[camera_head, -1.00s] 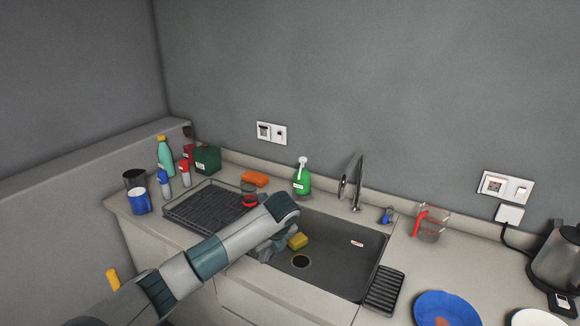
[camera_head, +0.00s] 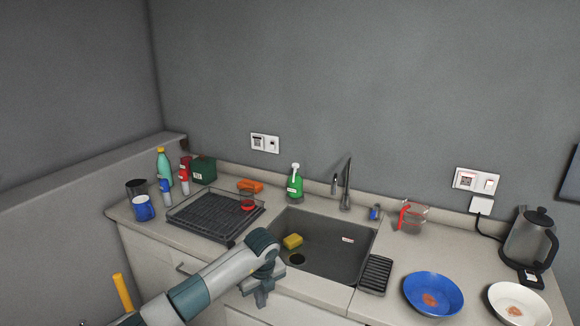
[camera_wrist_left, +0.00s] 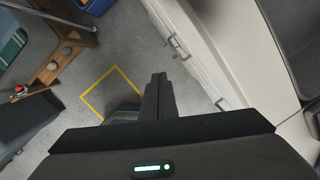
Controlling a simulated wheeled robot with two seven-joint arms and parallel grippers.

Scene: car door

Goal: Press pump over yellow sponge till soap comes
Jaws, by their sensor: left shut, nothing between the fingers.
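The yellow sponge (camera_head: 292,241) lies in the dark sink (camera_head: 335,258), at its left side near the drain. The green soap bottle with a white pump top (camera_head: 295,183) stands upright on the counter behind the sink. My left gripper (camera_head: 262,298) is in front of the sink's front edge, pointing down, apart from both the sponge and the bottle. In the left wrist view its fingers (camera_wrist_left: 158,88) are together with nothing between them, above the floor beside the cabinet fronts. My right gripper is not in view.
A black dish rack (camera_head: 215,213) stands left of the sink, with an orange sponge (camera_head: 250,186) behind it. The faucet (camera_head: 346,185) rises behind the sink. A measuring cup (camera_head: 412,217), blue plate (camera_head: 433,294), white plate (camera_head: 519,304) and kettle (camera_head: 530,242) are at the right.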

